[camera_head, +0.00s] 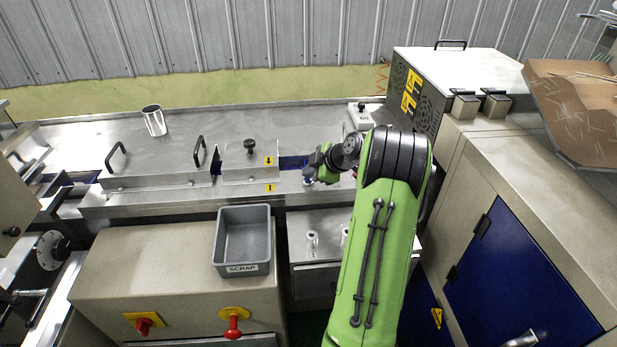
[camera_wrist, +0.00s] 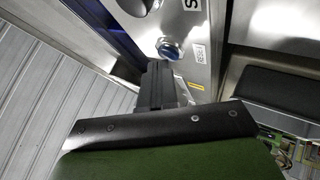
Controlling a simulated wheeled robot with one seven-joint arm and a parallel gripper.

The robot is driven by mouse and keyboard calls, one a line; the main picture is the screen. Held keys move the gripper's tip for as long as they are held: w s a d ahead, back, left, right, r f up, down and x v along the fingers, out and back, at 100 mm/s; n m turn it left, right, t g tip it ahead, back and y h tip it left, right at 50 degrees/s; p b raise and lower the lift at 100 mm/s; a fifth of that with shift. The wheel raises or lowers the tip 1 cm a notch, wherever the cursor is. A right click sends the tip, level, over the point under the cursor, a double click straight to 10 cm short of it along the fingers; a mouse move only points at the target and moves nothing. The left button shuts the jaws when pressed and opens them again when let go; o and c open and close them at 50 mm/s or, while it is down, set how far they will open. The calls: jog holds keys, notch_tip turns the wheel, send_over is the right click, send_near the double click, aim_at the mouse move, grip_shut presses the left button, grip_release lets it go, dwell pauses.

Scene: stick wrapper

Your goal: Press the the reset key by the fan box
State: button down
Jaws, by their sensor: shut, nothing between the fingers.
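The reset key is a round blue button (camera_wrist: 171,49) in a metal ring on a bare metal panel in the wrist view. A white label reading RESET (camera_wrist: 201,53) sits beside it. My gripper (camera_wrist: 160,66) is shut and empty, with its dark fingertips just short of the button in the picture; I cannot tell whether they touch it. In the head view the fan box (camera_head: 424,97) stands at the back right, with yellow warning labels and dark grilles. My green arm reaches over the metal bench left of it, and I cannot make out the key clearly there.
Another round control (camera_wrist: 139,5) is partly visible at the top of the wrist view. A grey SCRAP bin (camera_head: 242,268) sits in front of the bench. A small control box (camera_head: 360,118) stands near the fan box. A metal cup (camera_head: 154,120) stands at the back left.

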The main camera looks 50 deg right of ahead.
aim_at(310, 180)
jog(key=shift+r+p, duration=0.4)
jog(key=shift+r, duration=0.45)
notch_tip(310, 180, up, 5)
jog(key=p, duration=0.3)
dwell(0.7)
